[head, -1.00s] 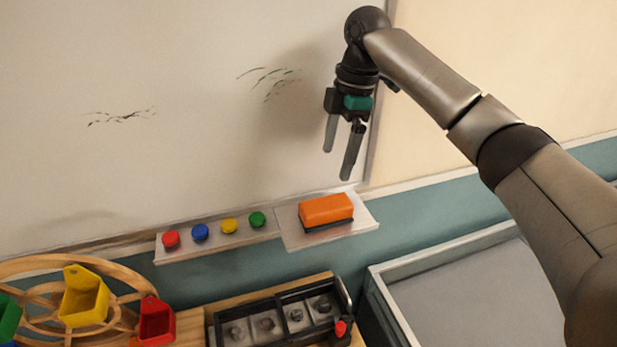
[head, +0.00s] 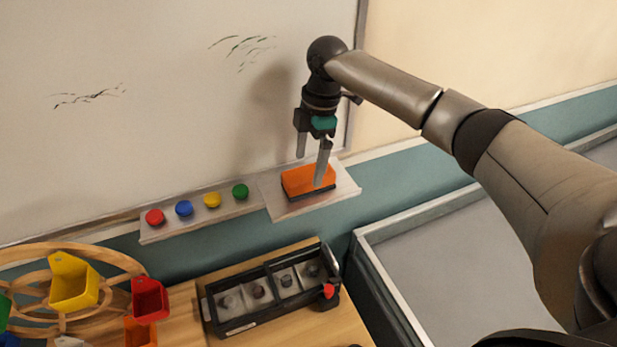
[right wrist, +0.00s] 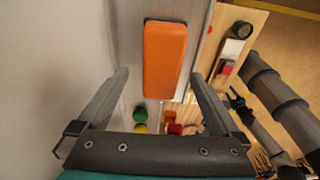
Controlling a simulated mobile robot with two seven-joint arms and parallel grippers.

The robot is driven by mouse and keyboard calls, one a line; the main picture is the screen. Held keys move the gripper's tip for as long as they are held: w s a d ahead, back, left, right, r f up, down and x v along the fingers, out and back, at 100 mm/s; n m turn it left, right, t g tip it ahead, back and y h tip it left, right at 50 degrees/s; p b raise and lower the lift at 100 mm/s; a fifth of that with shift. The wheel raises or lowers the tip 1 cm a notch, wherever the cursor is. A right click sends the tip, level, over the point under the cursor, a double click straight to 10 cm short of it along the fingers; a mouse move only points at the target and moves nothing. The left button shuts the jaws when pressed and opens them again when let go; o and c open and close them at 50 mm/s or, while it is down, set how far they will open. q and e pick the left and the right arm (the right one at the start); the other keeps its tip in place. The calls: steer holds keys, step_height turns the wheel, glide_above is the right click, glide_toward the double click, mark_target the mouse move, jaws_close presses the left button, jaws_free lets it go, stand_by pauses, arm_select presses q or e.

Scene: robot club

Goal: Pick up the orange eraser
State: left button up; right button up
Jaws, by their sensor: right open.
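The orange eraser (head: 301,181) has a dark underside and lies on the right part of the pale ledge below the whiteboard. It also shows in the right wrist view (right wrist: 164,60), at top centre. My right gripper (head: 312,170) is open and points down above the eraser. In the head view one finger covers part of the eraser's right side. In the right wrist view the two fingers stand apart on either side of the lane in which the eraser lies, and nothing is between them.
Several round magnets, red, blue, yellow and green (head: 240,191), sit on the ledge (head: 160,236) left of the eraser. Below are a black-framed box (head: 269,290) on a wooden table and a wooden wheel with coloured bins (head: 72,284). A grey-topped surface (head: 440,265) lies right.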

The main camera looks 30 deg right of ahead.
mark_target(309, 172)
steer(key=shift+s+a+f, duration=0.1)
steer(key=shift+a+f, duration=0.05)
steer(key=shift+f, duration=1.7)
steer(key=c, duration=1.3)
